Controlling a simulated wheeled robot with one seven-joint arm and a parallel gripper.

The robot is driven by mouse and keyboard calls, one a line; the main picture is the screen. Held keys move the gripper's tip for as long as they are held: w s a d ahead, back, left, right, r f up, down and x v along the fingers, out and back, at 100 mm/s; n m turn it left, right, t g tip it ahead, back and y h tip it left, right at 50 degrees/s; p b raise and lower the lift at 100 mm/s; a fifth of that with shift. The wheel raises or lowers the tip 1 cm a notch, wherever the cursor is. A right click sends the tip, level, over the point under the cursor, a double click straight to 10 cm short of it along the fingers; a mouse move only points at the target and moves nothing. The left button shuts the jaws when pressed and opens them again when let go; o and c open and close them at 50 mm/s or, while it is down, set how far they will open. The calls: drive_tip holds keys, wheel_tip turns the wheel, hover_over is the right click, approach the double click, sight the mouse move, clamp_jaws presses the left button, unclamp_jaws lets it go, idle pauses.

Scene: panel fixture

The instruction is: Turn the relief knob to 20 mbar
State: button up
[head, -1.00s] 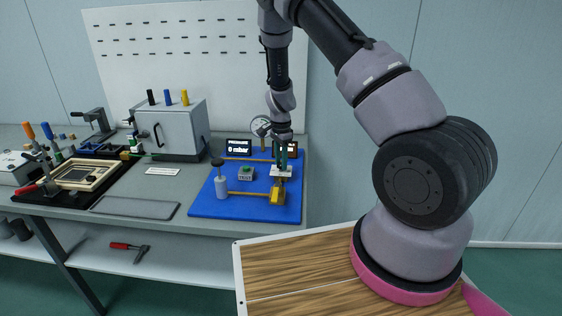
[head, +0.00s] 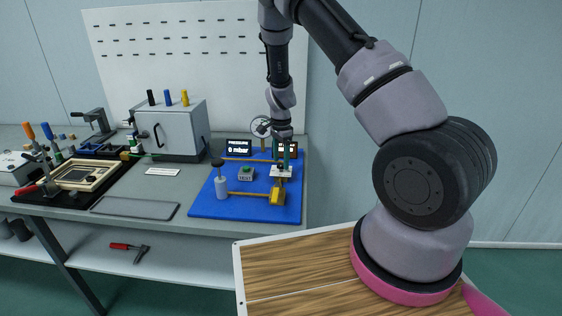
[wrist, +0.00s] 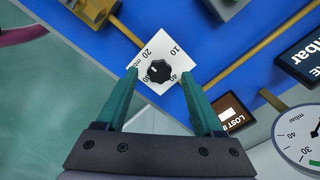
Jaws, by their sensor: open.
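The relief knob (wrist: 158,71) is a black lobed knob on a white dial plate (wrist: 166,50) marked 10, 20 and 40, with another mark partly hidden. In the wrist view it lies just beyond and between my green fingertips. My gripper (wrist: 161,72) is open and does not visibly touch the knob. In the head view my gripper (head: 284,166) points down over the white plate (head: 281,171) on the blue panel (head: 236,205); the knob is hard to make out there. The pressure display (head: 238,147) reads 0 mbar.
A round gauge (wrist: 302,138) and a "LOST" display (wrist: 231,112) are close to my fingers. On the panel are yellow pipes, a green button box (head: 246,174) and a pump with a black top (head: 219,180). A grey cabinet (head: 180,130) stands left.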

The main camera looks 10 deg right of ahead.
wheel_tip(320, 180, up, 10)
idle(0.3)
drive_tip(key=shift+f, duration=0.1)
wheel_tip(320, 180, up, 12)
drive_tip(key=r+n+t+y, duration=0.1)
drive_tip(key=n+y, duration=0.1)
hover_over(281, 164)
drive_tip(key=s+d, duration=0.1)
drive_tip(key=s, duration=0.3)
drive_tip(key=s+d+r+n+t, duration=0.2)
drive_tip(key=s+r, duration=0.4)
drive_tip(key=r, duration=0.3)
drive_tip(key=s+d+r+n+t, duration=0.1)
drive_tip(key=s+r, duration=0.4)
drive_tip(key=s, duration=0.5)
drive_tip(key=s+d+r+n+t, duration=0.1)
drive_tip(key=s+r+n+t, duration=0.2)
drive_tip(key=s, duration=0.7)
drive_tip(key=shift+s+d+r+n, duration=0.15)
drive_tip(key=shift+d+r+n, duration=0.1)
drive_tip(key=shift+r+n, duration=0.85)
drive_tip(key=shift+r+m, duration=0.15)
drive_tip(key=shift+m, duration=0.15)
